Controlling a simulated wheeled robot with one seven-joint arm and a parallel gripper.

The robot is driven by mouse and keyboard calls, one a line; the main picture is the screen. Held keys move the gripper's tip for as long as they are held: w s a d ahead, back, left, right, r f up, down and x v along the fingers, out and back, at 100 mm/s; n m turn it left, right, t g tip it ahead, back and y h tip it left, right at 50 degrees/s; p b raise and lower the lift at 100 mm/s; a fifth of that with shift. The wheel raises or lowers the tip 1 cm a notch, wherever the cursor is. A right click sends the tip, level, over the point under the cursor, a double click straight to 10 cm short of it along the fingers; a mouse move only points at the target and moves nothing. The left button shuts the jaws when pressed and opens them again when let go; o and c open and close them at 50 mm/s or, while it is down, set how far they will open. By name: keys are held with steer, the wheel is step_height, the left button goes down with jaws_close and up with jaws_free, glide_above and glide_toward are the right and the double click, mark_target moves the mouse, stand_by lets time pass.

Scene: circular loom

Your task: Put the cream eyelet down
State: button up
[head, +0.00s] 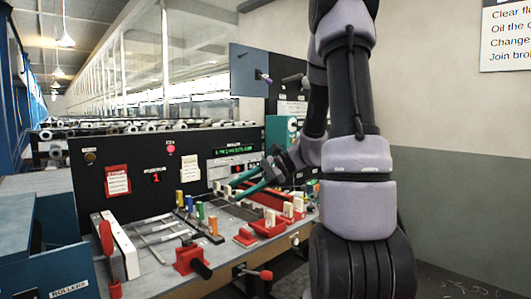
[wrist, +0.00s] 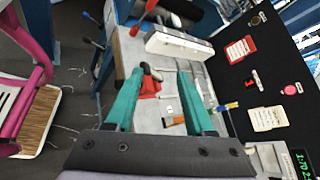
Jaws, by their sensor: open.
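My gripper (head: 234,194) has two teal fingers, held apart above the grey bench top (head: 150,262). In the wrist view the fingers (wrist: 162,73) are spread with nothing clasped between them. I cannot surely pick out the cream eyelet. A small whitish piece (wrist: 167,122) shows on the bench between the fingers in the wrist view and may be it. In the head view, several cream pieces (head: 288,210) stand in and near a red holder (head: 268,229), right of my gripper.
A red clamp with a black handle (head: 190,259) is at the front edge. A black panel (head: 140,177) rises behind the bench.

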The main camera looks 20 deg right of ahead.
steer(key=s+r+n+t+h, duration=0.3)
steer(key=s+r+n+h, duration=0.7)
steer(key=s+r, duration=0.3)
steer(key=s, duration=0.2)
steer(key=shift+s+d+n+t, duration=0.3)
steer(key=shift+t, duration=0.1)
